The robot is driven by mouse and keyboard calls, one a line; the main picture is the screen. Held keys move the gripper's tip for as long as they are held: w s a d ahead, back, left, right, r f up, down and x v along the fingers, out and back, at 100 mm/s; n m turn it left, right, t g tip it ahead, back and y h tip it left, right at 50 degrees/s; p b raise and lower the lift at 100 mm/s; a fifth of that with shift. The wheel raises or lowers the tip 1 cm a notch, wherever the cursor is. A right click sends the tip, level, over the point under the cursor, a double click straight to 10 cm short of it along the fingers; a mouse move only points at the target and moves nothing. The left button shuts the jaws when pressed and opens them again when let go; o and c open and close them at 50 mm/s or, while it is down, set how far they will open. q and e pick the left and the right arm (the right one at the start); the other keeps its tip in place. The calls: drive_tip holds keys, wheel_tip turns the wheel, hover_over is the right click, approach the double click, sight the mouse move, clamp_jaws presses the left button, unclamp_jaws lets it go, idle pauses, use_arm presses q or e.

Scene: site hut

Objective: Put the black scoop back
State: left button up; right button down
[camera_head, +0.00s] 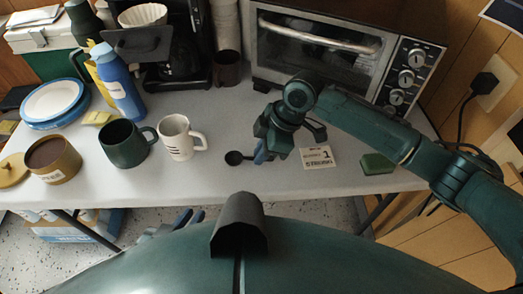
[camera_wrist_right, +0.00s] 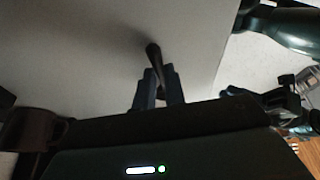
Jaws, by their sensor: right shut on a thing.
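The black scoop (camera_head: 235,157) is held low over the white table, its round bowl pointing left in the head view. My right gripper (camera_head: 262,154) is shut on its handle. In the right wrist view the dark scoop (camera_wrist_right: 154,52) sticks up between the two fingers (camera_wrist_right: 160,92). Whether the scoop touches the table is unclear. An open tin (camera_head: 52,160) with brown contents stands at the left of the table, its tan lid (camera_head: 12,173) beside it. My left gripper (camera_head: 184,218) is below the table's front edge, small and partly hidden; its opening cannot be made out.
A green mug (camera_head: 124,148) and a white mug (camera_head: 177,140) stand between the tin and the scoop. A printed card (camera_head: 317,157) and green sponge (camera_head: 377,163) lie right of my right gripper. A toaster oven (camera_head: 325,55), coffee maker (camera_head: 160,60) and blue bottle (camera_head: 117,85) stand behind.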

drive_tip(key=c, duration=1.5)
unclamp_jaws()
drive_tip(key=shift+f, duration=0.1)
drive_tip(key=p+v, duration=0.1)
drive_tip(key=v, duration=1.1)
